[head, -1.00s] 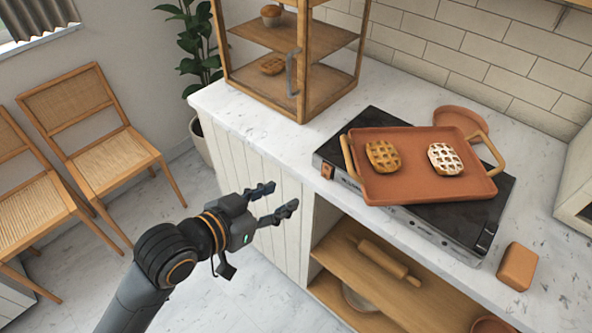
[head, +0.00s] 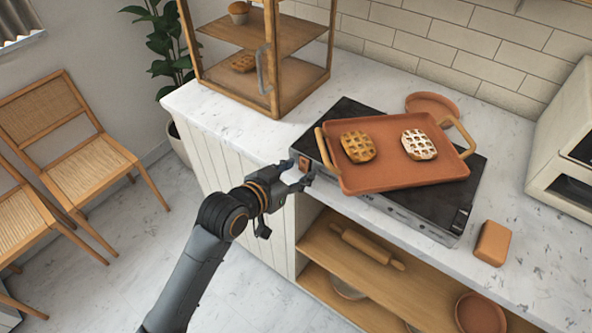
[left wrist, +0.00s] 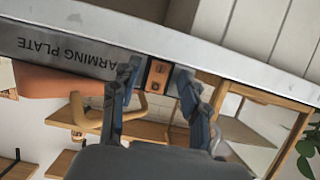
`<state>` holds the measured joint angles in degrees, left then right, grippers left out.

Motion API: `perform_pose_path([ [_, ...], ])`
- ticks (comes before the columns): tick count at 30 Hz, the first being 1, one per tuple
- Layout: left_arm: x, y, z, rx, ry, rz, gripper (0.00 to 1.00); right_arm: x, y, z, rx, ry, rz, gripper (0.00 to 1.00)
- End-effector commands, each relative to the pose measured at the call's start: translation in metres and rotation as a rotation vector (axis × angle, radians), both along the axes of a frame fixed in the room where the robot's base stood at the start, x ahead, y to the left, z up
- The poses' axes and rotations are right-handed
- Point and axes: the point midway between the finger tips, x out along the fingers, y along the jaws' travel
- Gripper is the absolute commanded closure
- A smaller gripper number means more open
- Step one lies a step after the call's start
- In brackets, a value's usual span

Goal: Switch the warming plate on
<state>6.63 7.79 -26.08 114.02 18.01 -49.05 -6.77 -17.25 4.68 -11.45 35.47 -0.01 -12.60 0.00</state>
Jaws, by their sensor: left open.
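The warming plate (head: 430,207) is a flat black-topped unit with a grey front on the white counter. Its small orange-brown switch (head: 304,163) is at the left end of the front. In the left wrist view the switch (left wrist: 157,76) sits beside the "WARMING PLATE" lettering on the front panel (left wrist: 45,43). My left gripper (head: 298,171) is open and empty, right at the switch; in the left wrist view its fingers (left wrist: 158,72) stand on either side of it. I cannot tell whether they touch. My right gripper is not in view.
A terracotta tray (head: 390,176) with two waffle-like pastries lies on the plate, its left handle near my gripper. A wooden display case (head: 275,60) stands at the back left. A brown block (head: 492,243) lies at the right. An open shelf (head: 345,262) with a rolling pin is below.

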Motion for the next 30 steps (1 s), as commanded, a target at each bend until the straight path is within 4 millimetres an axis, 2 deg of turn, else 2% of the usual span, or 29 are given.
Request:
perform_pose_path([
  [6,0.000,0.000,0.000,-0.001,-0.001,0.000,0.55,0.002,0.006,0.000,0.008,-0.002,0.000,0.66],
  [13,0.000,0.000,0.000,-0.001,-0.001,0.000,1.00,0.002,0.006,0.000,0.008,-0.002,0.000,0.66],
  [19,0.000,0.000,-0.004,-0.010,-0.015,0.000,1.00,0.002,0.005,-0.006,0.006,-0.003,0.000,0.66],
  [25,0.000,0.000,-0.013,-0.087,-0.121,0.000,1.00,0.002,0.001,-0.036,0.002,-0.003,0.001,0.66],
  [30,0.000,0.000,-0.011,-0.138,-0.194,0.000,1.00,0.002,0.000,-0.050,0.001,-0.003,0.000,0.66],
])
